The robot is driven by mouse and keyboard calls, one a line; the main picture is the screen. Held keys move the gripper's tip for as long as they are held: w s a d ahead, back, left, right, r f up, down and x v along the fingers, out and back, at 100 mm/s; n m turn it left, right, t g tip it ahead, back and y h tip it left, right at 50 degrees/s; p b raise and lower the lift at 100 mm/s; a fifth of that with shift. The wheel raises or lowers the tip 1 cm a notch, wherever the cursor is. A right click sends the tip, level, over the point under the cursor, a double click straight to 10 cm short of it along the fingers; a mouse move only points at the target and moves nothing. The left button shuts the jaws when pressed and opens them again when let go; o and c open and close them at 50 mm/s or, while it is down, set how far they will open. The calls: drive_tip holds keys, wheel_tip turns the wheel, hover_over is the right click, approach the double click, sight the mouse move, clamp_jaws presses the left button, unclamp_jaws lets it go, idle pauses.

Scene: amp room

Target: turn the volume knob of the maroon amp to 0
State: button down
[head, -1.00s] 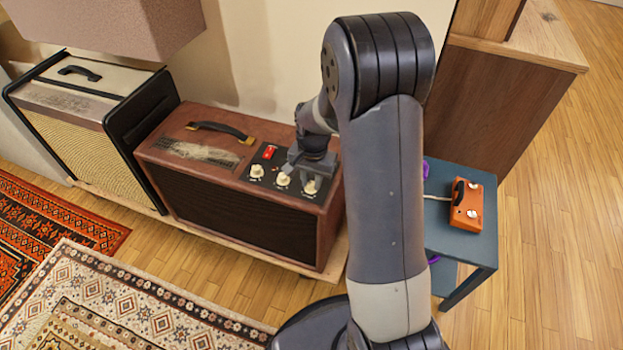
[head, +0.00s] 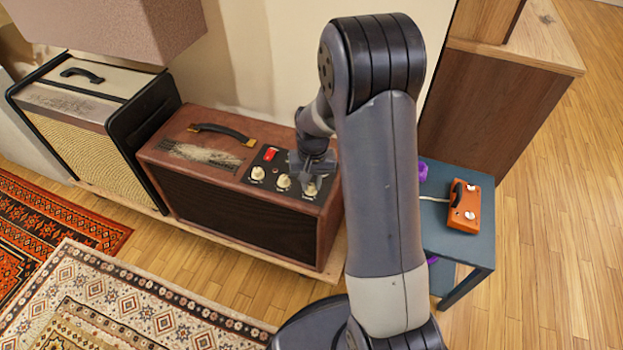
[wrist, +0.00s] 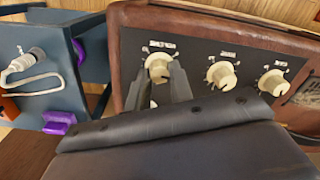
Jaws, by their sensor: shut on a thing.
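The maroon amp (head: 240,215) stands by the wall, its black control panel carrying three cream knobs and a red switch (head: 270,153). My gripper (head: 311,182) is over the right end of the panel in the head view. In the wrist view my gripper (wrist: 167,84) is shut on the leftmost cream knob (wrist: 157,66), one finger on each side. This end knob (head: 310,190) is the rightmost in the head view. Its label looks like "volume" but is blurred. The middle knob (wrist: 222,75) and the far knob (wrist: 273,82) are untouched. The held knob's pointer is not clear.
A cream amp (head: 90,120) stands left of the maroon one. A blue side table (head: 455,245) with an orange pedal (head: 465,207) and purple pieces stands to the right. A wooden cabinet (head: 490,110) is behind it. Patterned rugs (head: 110,290) lie in front.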

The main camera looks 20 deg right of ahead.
sight(311, 185)
drive_tip(key=n+p, duration=0.1)
drive_tip(key=n, duration=0.4)
drive_tip(key=shift+r+n, duration=0.1)
drive_tip(key=shift+n, duration=0.2)
drive_tip(key=n+p, duration=0.1)
drive_tip(key=n, duration=0.4)
drive_tip(key=shift+a+n, duration=0.1)
drive_tip(key=shift+n, duration=0.3)
drive_tip(key=c, duration=1.3)
unclamp_jaws()
drive_tip(key=shift+o, duration=0.2)
wheel_tip(311, 185, up, 11)
drive_tip(key=p, duration=0.2)
drive_tip(key=shift+p, duration=0.3)
drive_tip(key=shift+w+f, duration=0.1)
drive_tip(key=shift+f, duration=0.1)
